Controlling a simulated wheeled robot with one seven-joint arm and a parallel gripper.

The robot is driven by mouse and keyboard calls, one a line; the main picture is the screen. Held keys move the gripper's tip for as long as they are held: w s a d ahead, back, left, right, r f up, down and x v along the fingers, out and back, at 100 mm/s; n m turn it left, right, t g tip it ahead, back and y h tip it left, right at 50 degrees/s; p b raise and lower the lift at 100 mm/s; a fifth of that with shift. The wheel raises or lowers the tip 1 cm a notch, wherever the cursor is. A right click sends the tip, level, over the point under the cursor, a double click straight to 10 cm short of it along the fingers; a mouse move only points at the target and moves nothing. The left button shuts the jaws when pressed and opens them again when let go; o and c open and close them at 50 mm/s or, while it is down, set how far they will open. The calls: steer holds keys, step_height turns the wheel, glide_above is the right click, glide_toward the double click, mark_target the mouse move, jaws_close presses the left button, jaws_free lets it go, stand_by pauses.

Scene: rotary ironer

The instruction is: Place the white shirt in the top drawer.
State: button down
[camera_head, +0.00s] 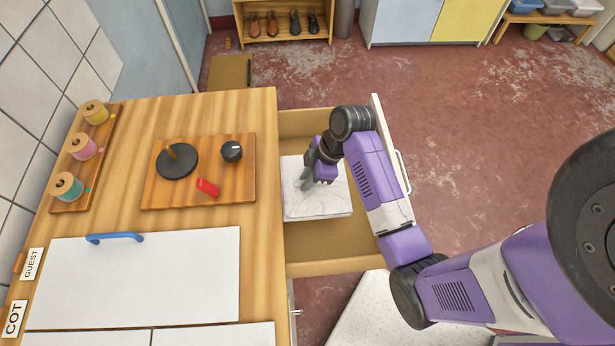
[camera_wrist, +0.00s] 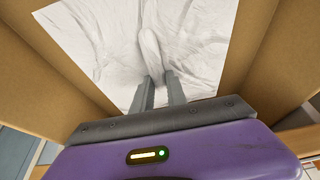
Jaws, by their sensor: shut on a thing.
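The white shirt (camera_head: 318,204), a folded, wrinkled white bundle, lies inside the open top drawer (camera_head: 330,258) and appears to rest on its floor. The drawer is pulled out from the right side of the wooden cabinet. My gripper (camera_head: 308,183) reaches down into the drawer over the shirt. In the wrist view my gripper (camera_wrist: 158,82) is shut on a raised fold of the shirt (camera_wrist: 110,40). The drawer's cardboard-brown walls (camera_wrist: 35,60) show on both sides of the shirt. My forearm crosses over the drawer's front and hides part of it.
The wooden countertop (camera_head: 210,110) holds a board with a black disc and knob (camera_head: 232,152), a spool rack (camera_head: 100,150) and a white lid with a blue handle (camera_head: 115,238). A shoe shelf (camera_head: 285,38) stands at the back. The red floor to the right is mostly clear.

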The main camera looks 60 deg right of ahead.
steer(key=shift+f, duration=0.6)
steer(key=c, duration=1.3)
jaws_free()
steer(key=shift+r, duration=0.1)
